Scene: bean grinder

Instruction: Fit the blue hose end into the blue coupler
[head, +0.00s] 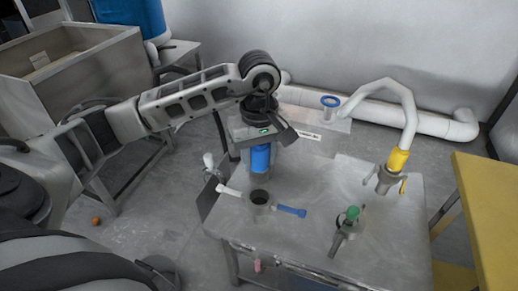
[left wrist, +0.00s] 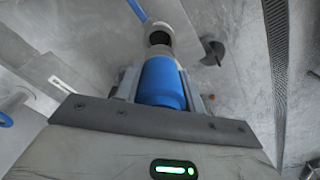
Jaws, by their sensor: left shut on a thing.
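My left gripper (head: 261,146) points down over the table and is shut on the blue hose end (head: 260,160). In the left wrist view the blue hose end (left wrist: 163,82) sits between the two fingers. The coupler with a blue lever (head: 262,208) stands on the table below, with a dark open top. Its blue lever (head: 291,211) points right and a white lever points left. The hose end is above the coupler with a gap between them. In the left wrist view the coupler's rim (left wrist: 158,27) shows just past the hose end. My right gripper is not in view.
A white hose with a yellow end (head: 398,160) stands in a coupler at the right of the table (head: 310,232). A green-topped coupler (head: 346,222) stands near the front. A blue ring (head: 330,101) is at the back. A yellow table (head: 487,205) is at the far right.

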